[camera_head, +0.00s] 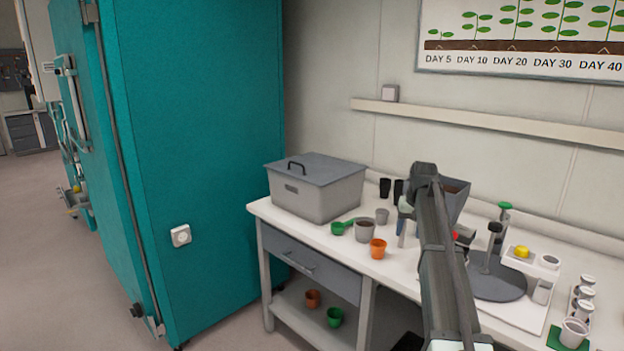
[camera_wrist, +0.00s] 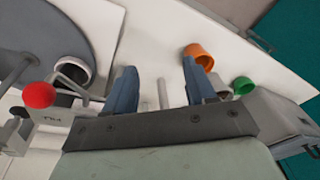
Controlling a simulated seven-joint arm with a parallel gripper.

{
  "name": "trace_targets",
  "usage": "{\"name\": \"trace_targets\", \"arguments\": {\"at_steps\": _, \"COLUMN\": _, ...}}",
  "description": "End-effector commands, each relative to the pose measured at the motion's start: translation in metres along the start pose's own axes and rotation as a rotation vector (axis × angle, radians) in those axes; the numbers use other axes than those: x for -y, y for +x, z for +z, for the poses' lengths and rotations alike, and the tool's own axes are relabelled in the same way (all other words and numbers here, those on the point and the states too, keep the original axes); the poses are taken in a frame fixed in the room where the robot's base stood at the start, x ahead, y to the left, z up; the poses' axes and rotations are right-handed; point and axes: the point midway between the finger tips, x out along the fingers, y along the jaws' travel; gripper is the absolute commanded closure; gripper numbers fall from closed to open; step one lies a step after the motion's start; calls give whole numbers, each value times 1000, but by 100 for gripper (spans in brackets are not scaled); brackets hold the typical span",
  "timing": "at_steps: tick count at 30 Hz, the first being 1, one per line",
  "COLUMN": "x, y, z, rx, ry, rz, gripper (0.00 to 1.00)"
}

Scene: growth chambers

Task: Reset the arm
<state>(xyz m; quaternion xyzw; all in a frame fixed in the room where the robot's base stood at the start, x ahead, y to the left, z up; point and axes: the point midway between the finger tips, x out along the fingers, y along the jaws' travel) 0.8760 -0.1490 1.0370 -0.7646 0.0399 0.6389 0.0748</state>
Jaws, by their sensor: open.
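My arm reaches from the lower right over the white bench (camera_head: 395,275) in the head view. My gripper (camera_wrist: 160,85) shows in the wrist view with its two blue-grey fingers spread apart. No held object is visible between them. In the head view the gripper is mostly hidden behind my arm. An orange pot (camera_head: 378,249) stands on the bench left of my arm, and the same orange pot (camera_wrist: 197,53) shows behind the right finger in the wrist view.
A grey lidded bin (camera_head: 318,190) stands at the bench's left end, beside a teal chamber (camera_head: 205,120). Pots, including a grey-brown one (camera_head: 365,233), stand nearby. Right of my arm are a round dark base (camera_head: 497,285), a yellow-topped device (camera_head: 522,251) and small jars (camera_head: 582,300). A wall shelf (camera_head: 490,122) runs above.

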Motion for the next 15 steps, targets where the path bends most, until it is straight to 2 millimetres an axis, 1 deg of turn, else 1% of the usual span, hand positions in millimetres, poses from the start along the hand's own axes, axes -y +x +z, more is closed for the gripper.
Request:
{"name": "trace_targets", "arguments": {"at_steps": 1, "x": 29, "y": 22, "z": 8, "rx": 14, "ry": -23, "rz": -17, "gripper": 45}}
{"name": "trace_targets", "arguments": {"at_steps": 2, "x": 43, "y": 33, "z": 12, "rx": 20, "ry": -32, "rz": -25, "gripper": 45}}
{"name": "trace_targets", "arguments": {"at_steps": 3, "x": 61, "y": 50, "z": 18, "rx": 28, "ry": -43, "rz": -35, "gripper": 45}}
{"name": "trace_targets", "arguments": {"at_steps": 5, "x": 85, "y": 76, "z": 30, "rx": 46, "ry": -59, "rz": -48, "gripper": 45}}
{"name": "trace_targets", "arguments": {"at_steps": 6, "x": 97, "y": 93, "z": 39, "rx": 57, "ry": -67, "rz": -55, "gripper": 45}}
{"name": "trace_targets", "arguments": {"at_steps": 8, "x": 110, "y": 118, "z": 53, "rx": 76, "ry": -74, "rz": -61, "gripper": 45}}
{"name": "trace_targets", "arguments": {"at_steps": 9, "x": 116, "y": 135, "z": 62, "rx": 90, "ry": -78, "rz": -62, "gripper": 45}}
{"name": "trace_targets", "arguments": {"at_steps": 10, "x": 119, "y": 147, "z": 69, "rx": 98, "ry": -80, "rz": -63, "gripper": 45}}
{"name": "trace_targets", "arguments": {"at_steps": 12, "x": 122, "y": 174, "z": 87, "rx": 122, "ry": -82, "rz": -61, "gripper": 45}}
{"name": "trace_targets", "arguments": {"at_steps": 14, "x": 122, "y": 196, "z": 103, "rx": 142, "ry": -83, "rz": -58, "gripper": 45}}
{"name": "trace_targets", "arguments": {"at_steps": 15, "x": 121, "y": 211, "z": 113, "rx": 154, "ry": -84, "rz": -55, "gripper": 45}}
